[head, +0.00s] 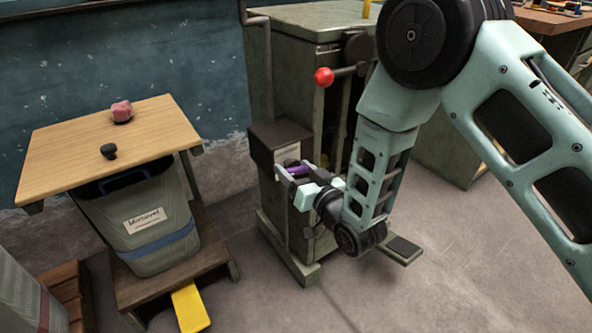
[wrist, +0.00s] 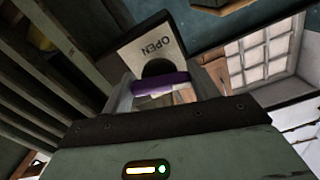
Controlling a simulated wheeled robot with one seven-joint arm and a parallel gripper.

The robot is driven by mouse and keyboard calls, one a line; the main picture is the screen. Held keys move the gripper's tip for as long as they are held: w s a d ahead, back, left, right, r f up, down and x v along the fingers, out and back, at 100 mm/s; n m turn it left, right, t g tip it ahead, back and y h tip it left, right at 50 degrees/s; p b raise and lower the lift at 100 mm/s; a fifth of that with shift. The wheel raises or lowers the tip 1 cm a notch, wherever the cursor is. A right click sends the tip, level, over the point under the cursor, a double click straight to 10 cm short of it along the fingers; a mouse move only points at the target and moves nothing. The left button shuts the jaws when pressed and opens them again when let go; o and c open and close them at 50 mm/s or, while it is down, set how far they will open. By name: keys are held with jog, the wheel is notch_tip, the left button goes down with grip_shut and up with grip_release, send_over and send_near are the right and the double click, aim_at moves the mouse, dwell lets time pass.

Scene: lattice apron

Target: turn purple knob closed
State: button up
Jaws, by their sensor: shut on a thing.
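The purple knob (head: 298,169) is on the dark box (head: 279,145) at the front of the green cabinet (head: 290,60).
A red ball-ended lever (head: 323,77) sticks out above my gripper. A wooden table (head: 75,148) with a pink lump (head: 122,111) and a grey bin (head: 140,240) stand at left. A yellow pedal (head: 190,307) lies low in front. Open floor (head: 455,260) is at right.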

dwell(0.3)
jog(key=m, duration=0.4)
jog(key=shift+d+b, duration=0.1)
jog(key=shift+b, duration=0.3)
jog(key=m, duration=0.3)
jog(key=shift+m, duration=0.3)
jog(key=m, duration=0.3)
jog(key=shift+m, duration=2.1)
jog(key=o, duration=1)
